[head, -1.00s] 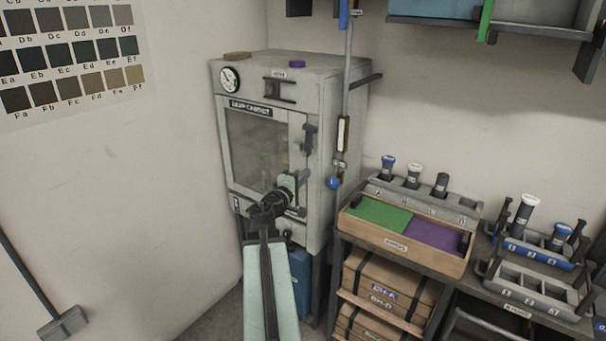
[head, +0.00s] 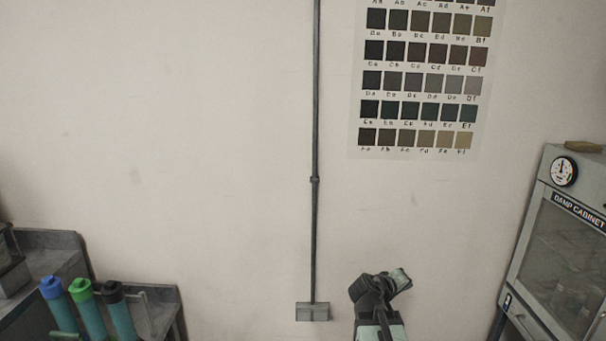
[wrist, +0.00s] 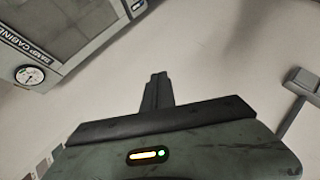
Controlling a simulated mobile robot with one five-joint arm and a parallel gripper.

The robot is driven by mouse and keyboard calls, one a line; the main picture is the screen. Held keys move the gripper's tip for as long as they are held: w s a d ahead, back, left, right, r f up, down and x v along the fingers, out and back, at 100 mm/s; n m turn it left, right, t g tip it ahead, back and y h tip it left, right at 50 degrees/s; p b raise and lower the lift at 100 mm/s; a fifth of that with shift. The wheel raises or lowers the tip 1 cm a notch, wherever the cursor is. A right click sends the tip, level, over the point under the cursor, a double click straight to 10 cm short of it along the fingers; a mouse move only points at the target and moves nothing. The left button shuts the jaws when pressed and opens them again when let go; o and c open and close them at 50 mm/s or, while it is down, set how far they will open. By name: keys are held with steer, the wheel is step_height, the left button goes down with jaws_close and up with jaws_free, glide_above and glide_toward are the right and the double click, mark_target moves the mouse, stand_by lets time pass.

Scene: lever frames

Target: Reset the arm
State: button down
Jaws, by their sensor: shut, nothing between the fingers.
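My arm rises from the bottom edge of the head view, with my gripper (head: 386,283) in front of the bare wall, left of the damp cabinet. In the wrist view my gripper (wrist: 157,90) shows as two dark fingers pressed together. It is shut and holds nothing. It stands apart from the wall and the cabinet, touching neither as far as I can see.
The grey damp cabinet (head: 568,255) stands at the right. A colour chart (head: 420,80) hangs on the wall. A conduit (head: 315,180) runs down to a wall box (head: 312,312). Several capped bottles (head: 86,308) stand in a rack at lower left. The wall between is clear.

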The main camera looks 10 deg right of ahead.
steer(key=a+f+g+y, duration=0.1)
steer(key=a+f+y, duration=0.4)
steer(key=a, duration=1)
steer(key=s+a+f+g+y, duration=0.2)
steer(key=s+a+f+y, duration=0.1)
steer(key=s+a, duration=0.2)
steer(key=s+a+f+m+g+y, duration=0.1)
steer(key=s+a+f+g+y, duration=0.1)
steer(key=s+a, duration=0.3)
steer(key=a+f+g, duration=0.1)
steer(key=a, duration=0.3)
steer(key=shift+a+f+y+p, duration=0.3)
steer(key=shift+a+y+p, duration=0.05)
steer(key=shift+y, duration=0.05)
steer(key=shift+d, duration=0.15)
